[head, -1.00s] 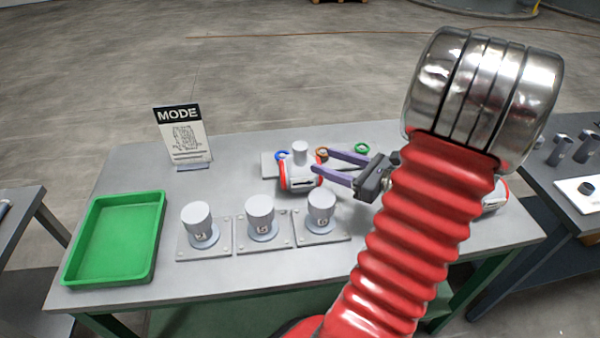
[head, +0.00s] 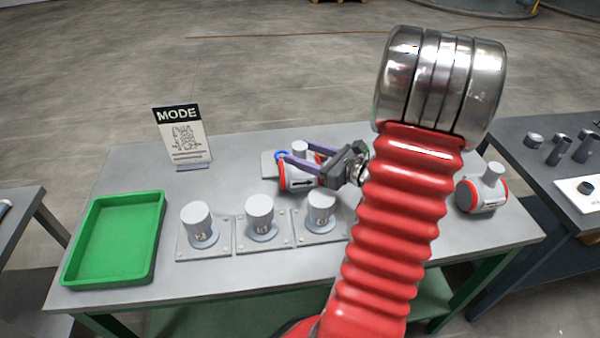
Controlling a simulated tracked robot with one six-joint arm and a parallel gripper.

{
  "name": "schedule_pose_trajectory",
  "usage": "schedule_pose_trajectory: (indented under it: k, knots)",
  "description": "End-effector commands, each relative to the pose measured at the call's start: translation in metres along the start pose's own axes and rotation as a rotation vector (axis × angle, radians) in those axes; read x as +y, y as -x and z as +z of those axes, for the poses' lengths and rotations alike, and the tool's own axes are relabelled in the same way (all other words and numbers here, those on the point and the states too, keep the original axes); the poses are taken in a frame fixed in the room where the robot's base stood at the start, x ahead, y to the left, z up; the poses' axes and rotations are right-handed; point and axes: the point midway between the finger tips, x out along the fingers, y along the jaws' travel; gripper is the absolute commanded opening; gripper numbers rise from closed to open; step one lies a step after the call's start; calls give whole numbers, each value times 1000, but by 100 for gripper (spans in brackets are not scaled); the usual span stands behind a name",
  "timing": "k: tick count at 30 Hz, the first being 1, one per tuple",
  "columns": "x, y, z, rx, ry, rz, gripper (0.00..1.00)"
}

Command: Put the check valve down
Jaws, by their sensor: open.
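A grey check valve (head: 297,180) with a red ring, a dark arrow mark and a short upright neck stands at the back middle of the table, by a grey plate. My gripper (head: 296,152) is open, its two purple fingers either side of the valve's neck. I cannot tell whether they touch it. A second similar valve (head: 482,193) with red rings stands on the table to the right of my arm. The fingers partly hide the first valve.
A green tray (head: 73,270) lies at the table's left. Three grey capped fittings on square plates (head: 262,238) stand in a row in front. A MODE sign (head: 182,136) stands at the back left. A blue ring (head: 281,155) lies behind the first valve.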

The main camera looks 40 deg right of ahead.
Motion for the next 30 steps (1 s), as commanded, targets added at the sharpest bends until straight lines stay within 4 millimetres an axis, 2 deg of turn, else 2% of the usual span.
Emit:
schedule_pose_trajectory:
  k: [10, 21, 30]
  knots:
    - [0, -4, 0, 0, 0, 2, 50]
    - [-3, -46, 1, 1, 0, 3, 50]
    - [-3, -53, 2, 0, 0, 2, 50]
